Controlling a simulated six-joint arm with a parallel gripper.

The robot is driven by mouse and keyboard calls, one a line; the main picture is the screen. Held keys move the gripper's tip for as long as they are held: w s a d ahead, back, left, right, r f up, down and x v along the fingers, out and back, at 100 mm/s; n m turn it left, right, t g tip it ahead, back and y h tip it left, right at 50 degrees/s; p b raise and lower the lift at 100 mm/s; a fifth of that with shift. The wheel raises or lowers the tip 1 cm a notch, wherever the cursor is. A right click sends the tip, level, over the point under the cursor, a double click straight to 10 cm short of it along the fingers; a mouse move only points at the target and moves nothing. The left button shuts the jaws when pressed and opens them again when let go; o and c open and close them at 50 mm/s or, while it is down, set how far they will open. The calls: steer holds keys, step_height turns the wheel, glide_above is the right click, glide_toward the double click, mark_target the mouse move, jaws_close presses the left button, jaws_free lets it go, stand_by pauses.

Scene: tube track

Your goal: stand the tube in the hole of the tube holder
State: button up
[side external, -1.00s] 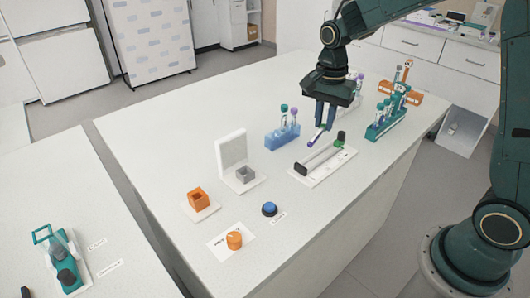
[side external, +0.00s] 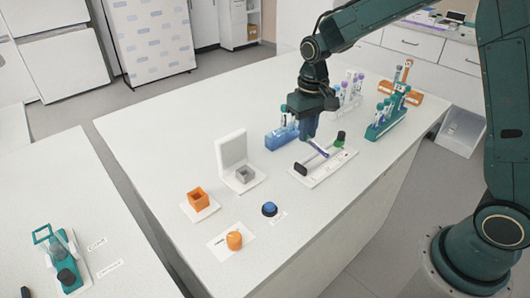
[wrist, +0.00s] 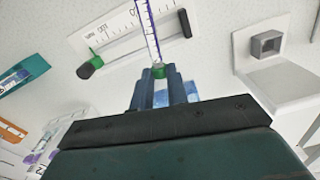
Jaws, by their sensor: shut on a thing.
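My gripper (side external: 309,137) is shut on a thin tube (side external: 319,150) with a purple end, held tilted above the white track plate. In the wrist view, the tube (wrist: 149,32) extends up from my gripper (wrist: 159,73), with its green cap between the fingertips. A grey square holder (side external: 245,174) with an open top stands on a white base with an upright back panel, left of my gripper. The grey holder (wrist: 266,43) is empty in the wrist view, at upper right. An orange square block (side external: 197,199) with an opening stands further left; I cannot tell which one is the tube holder.
The track plate (side external: 322,175) has a dark end block and a green-and-black end. A blue rack (side external: 281,137) and a teal rack (side external: 385,124) hold tubes behind. A blue button (side external: 270,209) and an orange knob (side external: 235,240) sit in front.

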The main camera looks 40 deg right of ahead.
steer(key=shift+w+a+f+n, duration=0.15)
steer(key=shift+a+f+n, duration=0.1)
steer(key=shift+n, duration=0.55)
steer(key=w+a+r+n+t+y, duration=0.15)
steer(key=w+a+r+t, duration=0.25)
steer(key=w+a+r, duration=0.45)
steer(key=w+a+r+n+t+y, duration=0.15)
steer(key=w+a+r+t, duration=0.35)
steer(key=a, duration=0.6)
steer(key=s+a+f+n+t+y, duration=0.3)
steer(key=s+a, duration=0.5)
steer(key=s, duration=0.3)
steer(key=shift+s+f+t+y, duration=0.25)
steer(key=shift+f+t+y, duration=0.4)
steer(key=shift+t+y, duration=0.85)
steer(key=shift+f, duration=0.15)
